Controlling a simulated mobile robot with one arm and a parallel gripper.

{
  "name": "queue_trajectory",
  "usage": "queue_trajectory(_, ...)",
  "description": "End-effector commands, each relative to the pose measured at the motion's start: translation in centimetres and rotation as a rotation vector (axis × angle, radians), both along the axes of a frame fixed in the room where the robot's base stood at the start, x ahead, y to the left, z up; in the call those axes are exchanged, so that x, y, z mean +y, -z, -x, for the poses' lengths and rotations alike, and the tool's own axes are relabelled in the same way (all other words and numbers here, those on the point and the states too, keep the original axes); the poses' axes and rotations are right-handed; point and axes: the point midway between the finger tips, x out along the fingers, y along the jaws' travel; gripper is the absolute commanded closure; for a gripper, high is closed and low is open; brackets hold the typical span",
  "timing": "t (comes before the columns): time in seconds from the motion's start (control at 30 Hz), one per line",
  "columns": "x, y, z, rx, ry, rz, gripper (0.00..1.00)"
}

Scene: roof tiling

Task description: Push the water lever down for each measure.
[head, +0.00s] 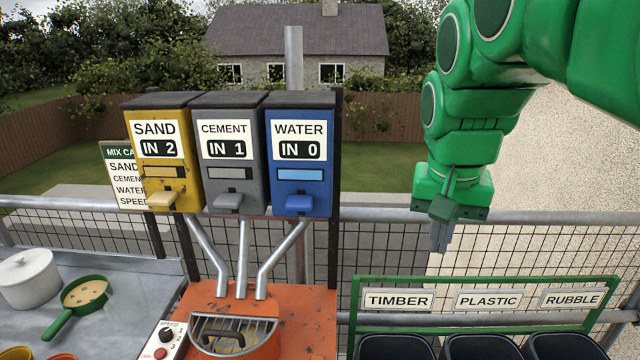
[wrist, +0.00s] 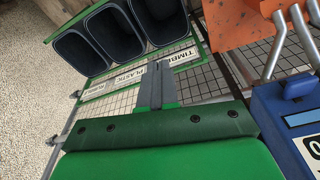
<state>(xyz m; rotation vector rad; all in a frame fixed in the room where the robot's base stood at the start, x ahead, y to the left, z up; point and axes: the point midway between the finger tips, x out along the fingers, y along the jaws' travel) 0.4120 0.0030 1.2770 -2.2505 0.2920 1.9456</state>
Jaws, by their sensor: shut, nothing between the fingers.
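The blue water dispenser (head: 300,150) stands at the right end of a row of three, with its counter reading "IN 0". Its blue water lever (head: 300,203) sticks out at the bottom front. My gripper (head: 440,240) is shut and empty, pointing down, to the right of the dispenser and apart from it, above the waste bins. In the wrist view my gripper (wrist: 155,85) shows shut fingers over the mesh rail, and part of the water dispenser (wrist: 285,125) is at the right edge.
The yellow sand dispenser (head: 160,150) reads "IN 2" and the grey cement dispenser (head: 228,150) reads "IN 1". An orange mixer (head: 320,320) stands below their pipes. A green-framed bin rack (head: 480,282) is at lower right. A dark post stands right beside the water dispenser.

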Motion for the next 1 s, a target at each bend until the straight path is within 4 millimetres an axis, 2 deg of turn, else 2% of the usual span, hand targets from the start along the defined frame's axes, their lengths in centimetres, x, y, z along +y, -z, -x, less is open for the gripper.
queue_trajectory(0.03, 0.1, -1.2, -1.1, -0.021, 0.012, 0.0, 1.0)
queue_trajectory(0.2, 0.6, -4.6, -3.9, -0.079, 0.053, -0.002, 1.0)
queue_trajectory(0.27, 1.3, -5.4, -4.9, -0.087, 0.048, -0.001, 1.0)
queue_trajectory(0.67, 8.7, -8.5, -10.8, -0.11, -0.061, 0.005, 1.0)
queue_trajectory(1.0, 16.4, -10.1, -14.4, -0.129, -0.168, 0.007, 1.0)
